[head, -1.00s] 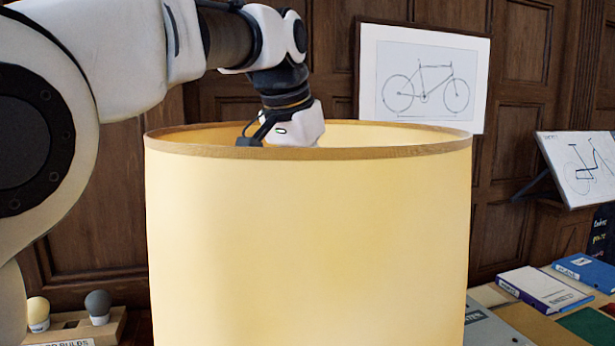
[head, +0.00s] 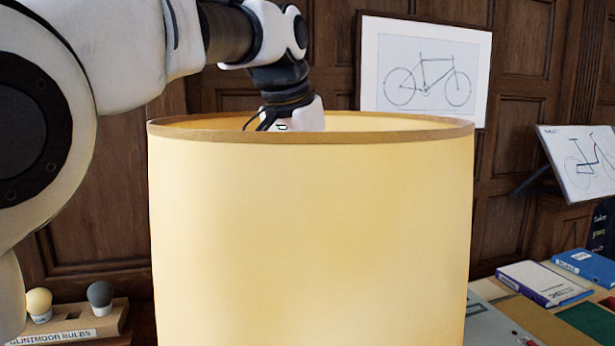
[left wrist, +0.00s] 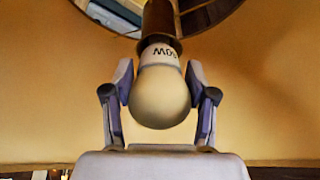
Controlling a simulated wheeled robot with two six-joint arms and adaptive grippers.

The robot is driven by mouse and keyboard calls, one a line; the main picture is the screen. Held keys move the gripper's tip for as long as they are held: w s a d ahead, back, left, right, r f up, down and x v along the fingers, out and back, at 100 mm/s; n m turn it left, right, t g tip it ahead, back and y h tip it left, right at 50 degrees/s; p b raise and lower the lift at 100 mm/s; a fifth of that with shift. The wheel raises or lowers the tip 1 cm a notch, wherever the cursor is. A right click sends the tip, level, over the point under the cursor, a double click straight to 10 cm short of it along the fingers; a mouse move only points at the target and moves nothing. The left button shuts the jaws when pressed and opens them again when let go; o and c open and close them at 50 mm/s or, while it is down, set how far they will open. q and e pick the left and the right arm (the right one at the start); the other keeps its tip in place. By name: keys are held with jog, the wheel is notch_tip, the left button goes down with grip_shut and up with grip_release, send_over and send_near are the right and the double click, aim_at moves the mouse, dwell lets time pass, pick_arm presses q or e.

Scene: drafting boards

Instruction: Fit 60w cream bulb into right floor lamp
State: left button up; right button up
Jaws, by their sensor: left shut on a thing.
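The big cream lampshade (head: 310,240) of the floor lamp fills the middle of the head view. My left arm reaches over its rim from the left, and the gripper's fingers are hidden inside it. In the left wrist view my left gripper (left wrist: 160,88) is shut on the cream bulb (left wrist: 160,100), a finger on each side of the globe. The bulb's collar shows 60W upside down. Its cap end points at a dark brass lamp socket (left wrist: 160,20) and appears to meet it; I cannot tell whether it is seated. My right gripper is not in view.
A wooden bulb rack (head: 75,325) with a cream bulb (head: 38,304) and a grey bulb (head: 100,300) stands at lower left. Books (head: 545,284) lie on a table at right. The shade wall surrounds my left gripper closely.

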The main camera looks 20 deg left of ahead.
pick_arm(q)
jog(key=shift+f, duration=0.3)
jog(key=o, duration=1)
